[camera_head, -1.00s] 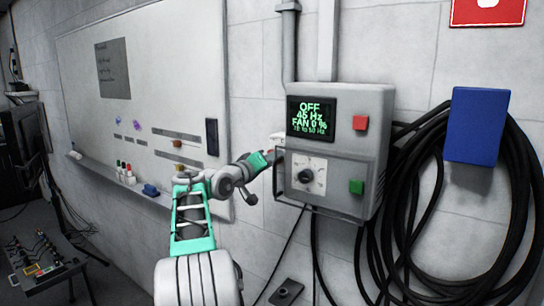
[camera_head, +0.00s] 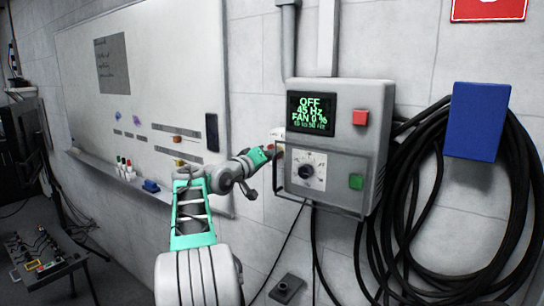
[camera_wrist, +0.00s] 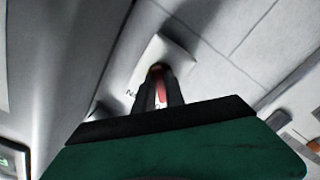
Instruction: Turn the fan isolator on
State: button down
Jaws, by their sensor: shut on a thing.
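The grey control box (camera_head: 345,95) hangs on the wall, with a lit screen (camera_head: 312,113) reading OFF, 45 Hz and FAN 0 %. The fan isolator appears to be the pale housing (camera_head: 277,133) at the box's left side, also in the wrist view (camera_wrist: 168,50). Its red handle (camera_wrist: 159,86) shows between my fingers in the wrist view. My gripper (camera_wrist: 158,92) is shut on this handle. In the head view my gripper (camera_head: 270,152) is at the box's left side, and its fingertips are small and partly hidden. The handle's exact angle is hard to tell.
A whiteboard (camera_head: 145,70) is at left.

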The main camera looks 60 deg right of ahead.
jog(key=shift+f+m+b, duration=0.15)
jog(key=shift+m+b, duration=0.15)
jog(key=shift+b, duration=0.1)
jog(key=m+b, duration=1)
jog(key=m, duration=0.7)
jog(key=shift+m, duration=0.3)
dwell(0.4)
jog(key=c, duration=1.4)
grip_release()
